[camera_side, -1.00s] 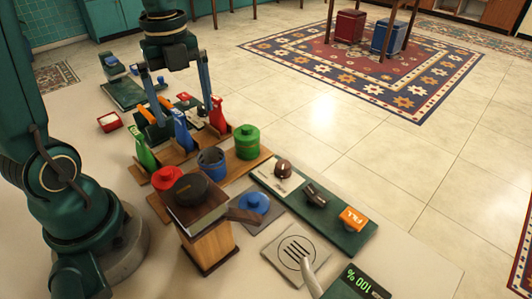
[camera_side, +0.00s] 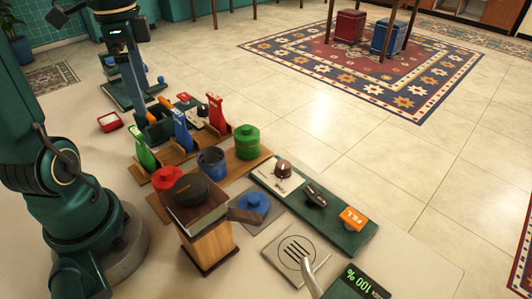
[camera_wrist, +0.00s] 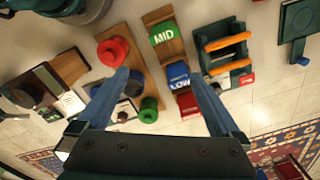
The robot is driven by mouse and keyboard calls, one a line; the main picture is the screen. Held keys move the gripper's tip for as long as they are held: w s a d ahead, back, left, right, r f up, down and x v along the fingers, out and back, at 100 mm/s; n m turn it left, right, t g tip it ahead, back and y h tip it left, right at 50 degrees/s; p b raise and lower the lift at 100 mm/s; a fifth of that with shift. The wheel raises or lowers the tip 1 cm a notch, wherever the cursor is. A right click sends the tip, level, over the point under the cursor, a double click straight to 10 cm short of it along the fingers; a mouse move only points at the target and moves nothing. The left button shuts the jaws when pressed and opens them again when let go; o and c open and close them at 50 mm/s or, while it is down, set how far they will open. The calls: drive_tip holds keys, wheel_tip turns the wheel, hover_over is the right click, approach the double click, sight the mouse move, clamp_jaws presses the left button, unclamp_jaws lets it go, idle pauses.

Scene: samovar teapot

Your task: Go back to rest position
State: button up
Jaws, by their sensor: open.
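My gripper (camera_side: 133,78) is in the upper left of the side view, above the work area. Its two blue fingers are spread with nothing between them, and they also show in the wrist view (camera_wrist: 160,76). It appears clear of the objects below. A green (camera_side: 144,152), a blue (camera_side: 182,130) and a red (camera_side: 216,112) upright tag stand in a row on wooden bases. A wooden box (camera_side: 208,243) with a dark round top (camera_side: 190,187) stands in front.
A red-knobbed lid (camera_side: 167,178), a blue canister (camera_side: 211,162) and a green canister (camera_side: 246,141) stand near the tags. A dark panel (camera_side: 345,238) with an orange FILL switch (camera_side: 353,217) lies to the right. Open floor lies to the right.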

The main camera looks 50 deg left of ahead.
drive_tip(key=shift+w+d+f, duration=0.35)
drive_tip(key=shift+d+f, duration=0.05)
drive_tip(key=shift+d, duration=0.15)
drive_tip(key=shift+w+d+f, duration=0.35)
drive_tip(key=shift+d, duration=0.15)
